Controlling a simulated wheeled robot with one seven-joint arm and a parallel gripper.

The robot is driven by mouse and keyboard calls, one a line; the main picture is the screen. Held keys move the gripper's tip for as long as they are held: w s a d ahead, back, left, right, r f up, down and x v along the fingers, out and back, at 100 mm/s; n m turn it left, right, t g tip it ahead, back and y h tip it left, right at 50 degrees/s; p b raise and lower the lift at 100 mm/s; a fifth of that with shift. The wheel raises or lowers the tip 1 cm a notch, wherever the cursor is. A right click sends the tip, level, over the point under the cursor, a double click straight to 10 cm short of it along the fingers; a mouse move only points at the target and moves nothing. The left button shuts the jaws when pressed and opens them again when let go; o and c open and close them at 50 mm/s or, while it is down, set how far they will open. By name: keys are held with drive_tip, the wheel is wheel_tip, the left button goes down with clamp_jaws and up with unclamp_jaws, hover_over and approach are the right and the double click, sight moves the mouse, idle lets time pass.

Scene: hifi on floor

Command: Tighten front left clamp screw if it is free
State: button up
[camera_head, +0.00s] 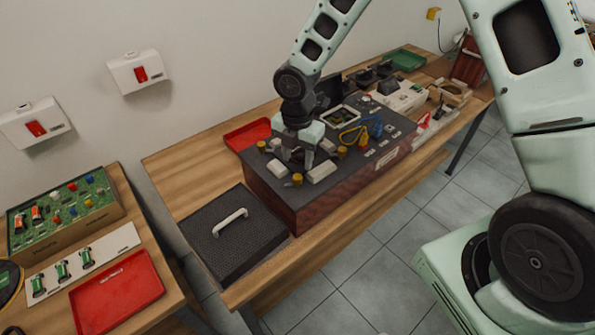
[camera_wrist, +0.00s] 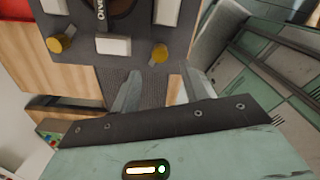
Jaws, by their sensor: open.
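The hifi unit (camera_head: 335,190) stands on the wooden bench with its cover off. Yellow clamp screws stand on its top near white blocks. The front left clamp screw (camera_head: 297,179) is at the near left corner; in the wrist view (camera_wrist: 160,53) its yellow head looks turned at an angle. Another yellow screw (camera_head: 261,145) is further back. My gripper (camera_head: 299,158) hangs over this left end, pointing down. In the wrist view its open fingers (camera_wrist: 160,74) are spread, with the front left screw just beyond the gap between their tips. Nothing is between them. I cannot tell whether the screw is loose.
A black cover with a white handle (camera_head: 232,232) lies left of the unit. A red tray (camera_head: 248,135) is behind it. Blue and yellow cables (camera_head: 362,132) lie on the unit's top. More equipment (camera_head: 402,96) stands to the right. A second bench with a red tray (camera_head: 117,292) is left.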

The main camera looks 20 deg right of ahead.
sight(297, 176)
wheel_tip(297, 176, down, 7)
drive_tip(key=shift+r+p, duration=0.2)
drive_tip(key=shift+p, duration=0.25)
clamp_jaws()
